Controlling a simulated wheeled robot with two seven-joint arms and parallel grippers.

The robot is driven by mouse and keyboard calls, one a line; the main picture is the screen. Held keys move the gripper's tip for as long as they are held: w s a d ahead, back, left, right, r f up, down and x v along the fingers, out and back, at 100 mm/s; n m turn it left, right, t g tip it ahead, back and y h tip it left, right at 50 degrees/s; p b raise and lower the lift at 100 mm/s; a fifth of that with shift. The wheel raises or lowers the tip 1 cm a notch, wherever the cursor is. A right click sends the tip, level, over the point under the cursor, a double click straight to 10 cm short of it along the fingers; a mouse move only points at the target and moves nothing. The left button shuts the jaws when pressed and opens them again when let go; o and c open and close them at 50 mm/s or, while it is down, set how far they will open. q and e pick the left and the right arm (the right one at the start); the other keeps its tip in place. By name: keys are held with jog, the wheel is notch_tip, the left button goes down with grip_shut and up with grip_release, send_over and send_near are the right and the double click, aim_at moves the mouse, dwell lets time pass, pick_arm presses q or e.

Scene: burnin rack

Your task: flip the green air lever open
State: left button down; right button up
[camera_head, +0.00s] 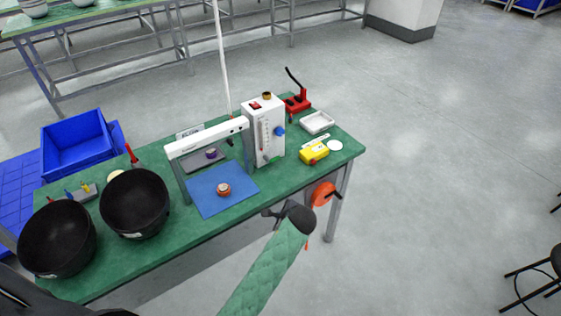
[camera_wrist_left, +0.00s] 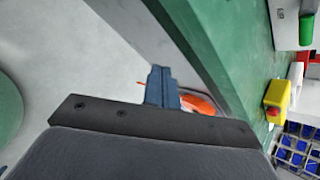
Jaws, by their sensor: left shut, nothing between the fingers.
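The green lever (camera_head: 271,158) sits low on the front of the white box (camera_head: 250,128), which has a gauge tube and a blue knob (camera_head: 279,131). In the left wrist view a green part (camera_wrist_left: 306,29) shows at the upper right edge, on a pale body. My left gripper (camera_head: 268,212) is in front of the table's front edge, below and apart from the lever. Its fingers (camera_wrist_left: 161,85) are shut and empty. My right gripper is not in view.
The green table (camera_head: 150,245) holds a blue mat (camera_head: 208,202) under a white arch, black bowls (camera_head: 134,203) and a yellow device (camera_head: 313,153). An orange disc (camera_head: 323,193) hangs at the table's front right, near my left gripper.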

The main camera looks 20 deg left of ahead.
pick_arm(q)
notch_tip(320, 180, up, 5)
jog(key=w, duration=0.2)
jog(key=m+t+y, duration=0.1)
jog(key=m+y, duration=0.2)
jog(key=m, duration=0.4)
send_near(281, 171)
jog(key=r, duration=0.1)
jog(key=s+r, duration=0.1)
jog(key=r, duration=0.1)
jog(key=shift+w+d+r+t+y, duration=0.15)
jog(key=shift+w+r+t+y, duration=0.1)
jog(key=shift+t+y, duration=0.05)
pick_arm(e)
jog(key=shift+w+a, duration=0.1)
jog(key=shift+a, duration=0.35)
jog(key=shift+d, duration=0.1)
